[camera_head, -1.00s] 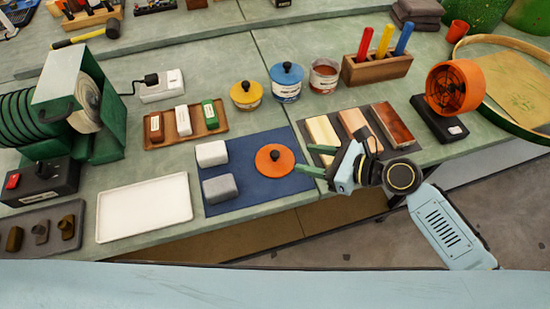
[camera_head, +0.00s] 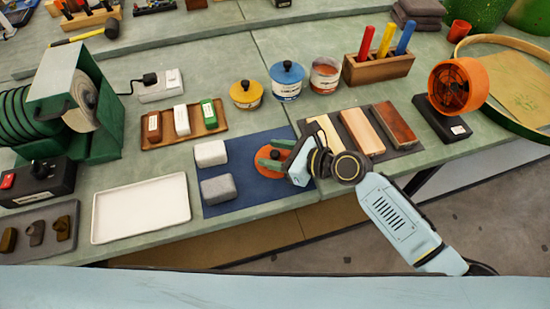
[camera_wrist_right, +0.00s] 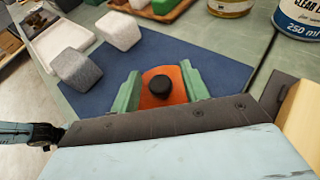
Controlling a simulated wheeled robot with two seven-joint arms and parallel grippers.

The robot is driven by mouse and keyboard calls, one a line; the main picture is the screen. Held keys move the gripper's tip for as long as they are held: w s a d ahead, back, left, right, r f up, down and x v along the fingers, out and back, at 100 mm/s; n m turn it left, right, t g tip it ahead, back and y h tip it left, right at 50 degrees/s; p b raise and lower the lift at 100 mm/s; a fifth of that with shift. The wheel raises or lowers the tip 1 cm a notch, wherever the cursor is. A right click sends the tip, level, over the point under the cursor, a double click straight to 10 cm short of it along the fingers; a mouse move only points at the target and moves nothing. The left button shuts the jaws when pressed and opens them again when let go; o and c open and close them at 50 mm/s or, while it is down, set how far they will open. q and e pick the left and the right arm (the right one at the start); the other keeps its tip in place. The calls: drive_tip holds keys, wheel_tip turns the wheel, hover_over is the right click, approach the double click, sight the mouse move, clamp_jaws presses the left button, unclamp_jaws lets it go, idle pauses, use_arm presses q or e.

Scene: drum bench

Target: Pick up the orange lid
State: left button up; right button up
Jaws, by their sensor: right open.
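The orange lid (camera_head: 267,153) with a black knob lies on the dark blue mat (camera_head: 245,190). In the right wrist view the lid (camera_wrist_right: 177,79) and its dark knob sit between the two green fingers of my right gripper (camera_wrist_right: 160,92). My right gripper (camera_head: 272,156) is open, with its fingers over the lid on either side of the knob. Part of the lid is hidden by the gripper. I cannot tell whether the fingers touch the lid or knob. My left gripper is not in view.
A white block (camera_head: 210,153) and a grey block (camera_head: 218,189) are on the mat's left side. A yellow tin (camera_head: 245,95) and a blue-lidded tin (camera_head: 286,82) stand behind. Wooden blocks (camera_head: 360,130) lie on a dark mat to the right. A white tray (camera_head: 140,208) is empty.

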clamp_jaws()
